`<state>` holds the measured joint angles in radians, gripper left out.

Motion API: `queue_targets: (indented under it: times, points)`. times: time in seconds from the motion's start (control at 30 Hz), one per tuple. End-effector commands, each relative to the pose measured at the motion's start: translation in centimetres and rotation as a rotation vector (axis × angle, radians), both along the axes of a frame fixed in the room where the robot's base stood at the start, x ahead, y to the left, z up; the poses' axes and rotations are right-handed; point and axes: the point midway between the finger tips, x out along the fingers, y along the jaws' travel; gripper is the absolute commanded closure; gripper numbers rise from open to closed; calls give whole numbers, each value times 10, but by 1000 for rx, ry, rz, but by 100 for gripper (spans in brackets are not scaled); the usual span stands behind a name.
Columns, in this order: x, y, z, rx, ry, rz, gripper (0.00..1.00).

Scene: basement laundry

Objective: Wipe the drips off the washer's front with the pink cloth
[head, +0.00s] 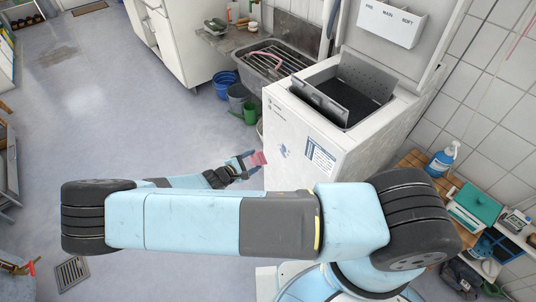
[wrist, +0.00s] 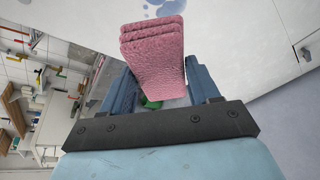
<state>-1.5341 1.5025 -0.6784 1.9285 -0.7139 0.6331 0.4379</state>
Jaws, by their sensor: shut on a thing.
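My gripper (head: 246,162) is shut on the folded pink cloth (head: 258,158), at the left side of the washer's front. The cloth (wrist: 153,52) fills the middle of the wrist view, held between the two blue fingers of my gripper (wrist: 160,88). The white washer (head: 295,150) is a top loader with its lid up. Bluish drips (head: 284,152) mark its front, right of the cloth. In the wrist view, drips (wrist: 165,7) show just beyond the cloth's top edge. I cannot tell whether the cloth touches the front. My arm hides the lower part of the washer.
A blue bucket (head: 226,84), a grey bucket (head: 238,97) and a green one (head: 250,112) stand left of the washer, below a sink (head: 268,62). The floor at left is clear.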

Motion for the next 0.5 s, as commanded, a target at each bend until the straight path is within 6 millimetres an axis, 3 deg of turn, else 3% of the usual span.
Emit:
queue_targets:
  times: [0.5]
  points:
    - [17,-28,0,-23,-14,25,64]
